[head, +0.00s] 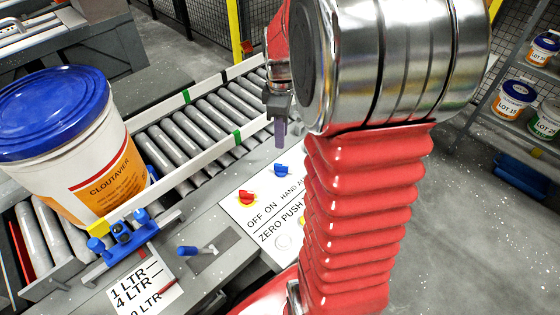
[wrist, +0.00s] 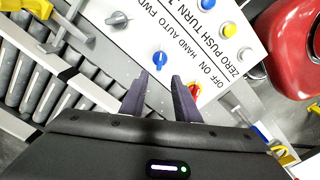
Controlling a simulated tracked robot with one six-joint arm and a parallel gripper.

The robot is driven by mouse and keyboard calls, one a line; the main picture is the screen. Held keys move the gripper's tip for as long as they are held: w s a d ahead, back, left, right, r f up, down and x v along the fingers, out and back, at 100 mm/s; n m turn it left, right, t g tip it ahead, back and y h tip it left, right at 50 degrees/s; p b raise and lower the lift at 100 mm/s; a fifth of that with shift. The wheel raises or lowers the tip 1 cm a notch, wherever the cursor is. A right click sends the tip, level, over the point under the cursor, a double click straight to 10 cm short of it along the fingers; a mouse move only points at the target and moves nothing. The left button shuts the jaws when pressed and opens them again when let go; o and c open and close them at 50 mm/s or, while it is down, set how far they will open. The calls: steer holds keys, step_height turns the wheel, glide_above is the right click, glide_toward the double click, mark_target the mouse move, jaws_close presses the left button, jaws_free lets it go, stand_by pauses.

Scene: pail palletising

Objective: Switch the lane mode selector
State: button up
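The control panel (head: 237,207) carries a blue selector knob (head: 281,169) by the words HAND AUTO. This knob also shows in the wrist view (wrist: 159,58), just beyond my fingertips and roughly between their lines. My gripper (wrist: 160,76) is open and empty, with its two dark fingers apart. In the head view my gripper (head: 281,144) hangs above the blue knob, apart from it. A red knob on a yellow base (head: 247,197) sits by OFF ON; in the wrist view my right finger partly hides it (wrist: 196,89). A grey knob (wrist: 117,19) sits near FWD.
Blue (wrist: 201,28), yellow (wrist: 229,30) and white (wrist: 245,54) round controls line the panel. A roller conveyor (head: 205,125) runs behind it. A large white pail with a blue lid (head: 90,160) stands at left. A blue-handled lever (head: 190,250) stands near the size label (head: 143,290).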

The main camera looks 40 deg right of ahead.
mark_target(281, 165)
step_height(281, 165, down, 12)
stand_by(0.6)
steer(key=shift+c, duration=0.6)
jaws_close()
steer(key=shift+a, duration=0.15)
